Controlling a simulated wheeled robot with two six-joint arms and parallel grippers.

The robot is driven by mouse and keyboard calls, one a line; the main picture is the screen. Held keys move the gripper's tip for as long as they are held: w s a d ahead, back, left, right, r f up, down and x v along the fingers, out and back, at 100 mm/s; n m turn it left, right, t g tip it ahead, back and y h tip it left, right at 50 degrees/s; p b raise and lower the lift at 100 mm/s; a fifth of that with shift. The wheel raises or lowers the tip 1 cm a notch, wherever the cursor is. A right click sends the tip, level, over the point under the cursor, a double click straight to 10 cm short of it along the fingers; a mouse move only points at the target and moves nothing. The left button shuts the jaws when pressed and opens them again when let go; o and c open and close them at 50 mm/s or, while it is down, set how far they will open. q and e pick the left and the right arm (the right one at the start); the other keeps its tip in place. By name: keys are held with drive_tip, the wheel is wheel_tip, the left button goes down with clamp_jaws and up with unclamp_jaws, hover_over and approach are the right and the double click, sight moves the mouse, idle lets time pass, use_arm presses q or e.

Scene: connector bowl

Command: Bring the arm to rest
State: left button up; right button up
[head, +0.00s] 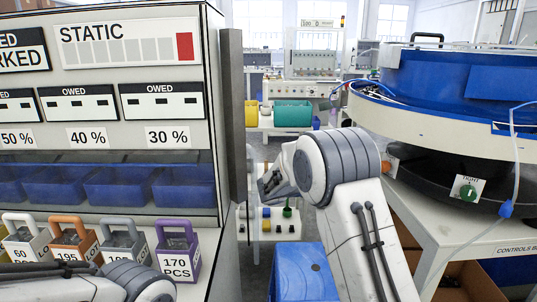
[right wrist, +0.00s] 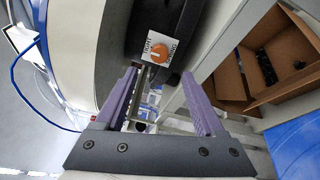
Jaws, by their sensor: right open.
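My right arm (head: 345,200) rises from the bottom centre of the head view and bends at a grey-banded joint. My right gripper (right wrist: 160,80) shows in the right wrist view with its two purple fingers spread apart and nothing between them. Beyond the fingers is an orange knob (right wrist: 158,53) on a white label, close to the bowl machine; in the head view only a bit of orange (head: 390,166) shows beside my arm. My left arm (head: 95,287) lies low at the bottom left of the head view. Its gripper is out of view.
A blue-topped bowl machine (head: 450,118) with a green knob (head: 467,193) stands at right on a white stand. A cardboard box (right wrist: 255,72) sits under it. At left is a cabinet with blue bins (head: 118,187) and several weights, including a purple one (head: 178,252). A blue container (head: 303,275) stands near my right arm.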

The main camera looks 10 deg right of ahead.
drive_tip(key=s+a+f+n+g+y, duration=0.1)
drive_tip(key=s+a+f+y, duration=0.4)
drive_tip(key=s+a, duration=0.6)
drive_tip(key=s+a+f+n+y, duration=0.1)
drive_tip(key=s+a+f+y, duration=0.3)
drive_tip(key=s+a+y, duration=0.5)
drive_tip(key=s+a+f+n+g+y, duration=0.1)
drive_tip(key=s+a+f+y, duration=0.3)
drive_tip(key=s+a, duration=0.85)
wheel_tip(320, 180, up, 32)
drive_tip(key=s+y+p, duration=0.1)
drive_tip(key=s+p, duration=0.1)
drive_tip(key=p, duration=3)
